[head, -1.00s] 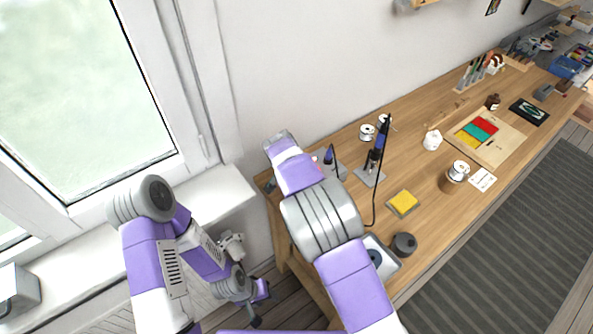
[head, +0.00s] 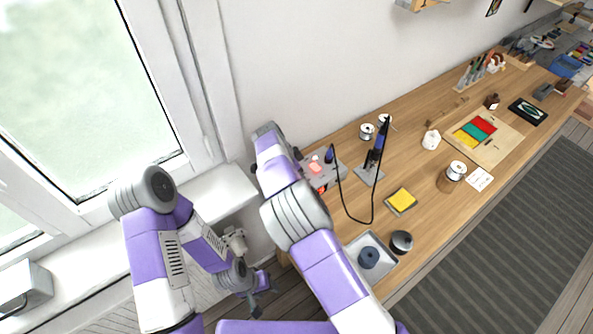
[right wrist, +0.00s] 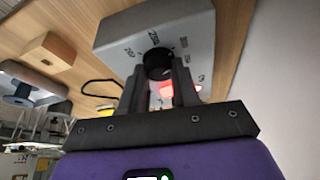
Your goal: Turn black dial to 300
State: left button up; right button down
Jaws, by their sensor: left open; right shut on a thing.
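The black dial (right wrist: 158,62) is on the face of a grey box (right wrist: 185,28) with small printed numbers around it. The numbers are too small and tilted to read surely, and the dial's pointer is not clear. My right gripper (right wrist: 159,82) is shut on the dial, one finger on each side. In the head view the grey box (head: 325,174) stands at the table's near left end, partly hidden by my right arm, with a reddish patch on it. My left gripper (head: 262,296) is open and empty, low beside the table's left end, away from the box.
A soldering iron in its stand (head: 370,172), with a looping black cable, stands right of the box. A yellow sponge (head: 401,200), a grey tray (head: 384,250) and a dark round pot (head: 401,242) lie nearer. The windowsill (head: 215,196) is at left.

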dwell(0.4)
jog(key=c, duration=0.8)
grip_release()
jog(key=v, duration=0.7)
jog(key=shift+a+r+p, duration=0.1)
jog(key=shift+r+p, duration=0.15)
jog(key=shift+p, duration=0.15)
jog(key=shift+s+f, duration=0.1)
